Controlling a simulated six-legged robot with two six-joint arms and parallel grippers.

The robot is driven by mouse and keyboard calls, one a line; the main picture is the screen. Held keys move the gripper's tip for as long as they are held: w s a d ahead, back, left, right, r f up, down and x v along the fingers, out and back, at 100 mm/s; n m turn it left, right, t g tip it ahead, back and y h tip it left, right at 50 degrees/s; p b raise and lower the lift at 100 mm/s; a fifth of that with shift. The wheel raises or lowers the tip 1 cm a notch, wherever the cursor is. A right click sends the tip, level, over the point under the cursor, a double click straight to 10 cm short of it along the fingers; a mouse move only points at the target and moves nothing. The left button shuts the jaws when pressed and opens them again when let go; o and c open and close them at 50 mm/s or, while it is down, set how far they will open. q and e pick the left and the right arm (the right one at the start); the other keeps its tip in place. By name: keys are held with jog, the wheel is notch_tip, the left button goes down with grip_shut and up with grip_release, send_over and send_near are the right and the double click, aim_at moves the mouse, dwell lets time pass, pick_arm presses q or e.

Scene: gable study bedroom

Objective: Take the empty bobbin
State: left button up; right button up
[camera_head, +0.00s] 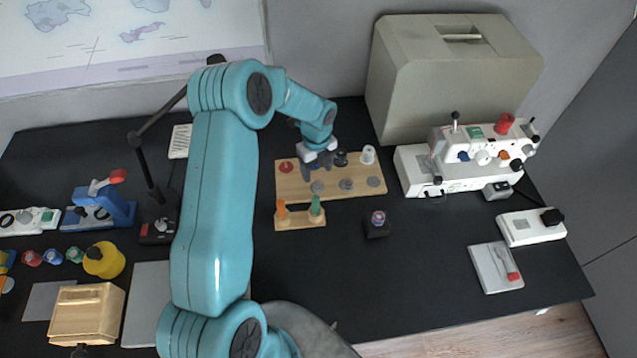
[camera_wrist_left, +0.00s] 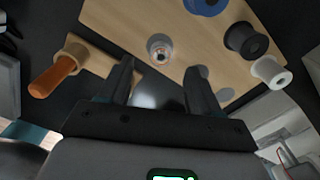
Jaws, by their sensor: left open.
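A wooden board (camera_head: 331,192) on the black table carries a back row of spools and a front row of grey discs. In the wrist view a small pale, metallic bobbin-like piece (camera_wrist_left: 160,48) stands at the left end of the front row, just beyond my fingertips. It shows no clear thread. My left gripper (camera_head: 315,172) is over the board's left-centre, open; in the wrist view its fingers (camera_wrist_left: 160,75) are apart with nothing held. Another small bobbin (camera_head: 378,217), purplish on top, sits on a black block right of the board. My right gripper is out of view.
A red spool (camera_head: 287,166), black spool (camera_head: 341,158) and white spool (camera_head: 368,154) stand on the board. In front is a small wooden stand (camera_head: 300,223) with orange and green handles. A sewing machine (camera_head: 465,158) stands to the right. The table's front middle is clear.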

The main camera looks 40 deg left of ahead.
aim_at(318, 181)
pick_arm(q)
jog(key=shift+f, duration=0.45)
notch_tip(318, 181, down, 5)
jog(key=shift+d+f+p, duration=0.1)
jog(key=shift+p, duration=0.8)
jog(key=shift+w+f, duration=0.15)
jog(key=shift+d, duration=0.1)
jog(key=shift+c, duration=0.3)
jog(key=c, duration=1)
jog(key=shift+c, duration=0.2)
jog(key=shift+r, duration=0.2)
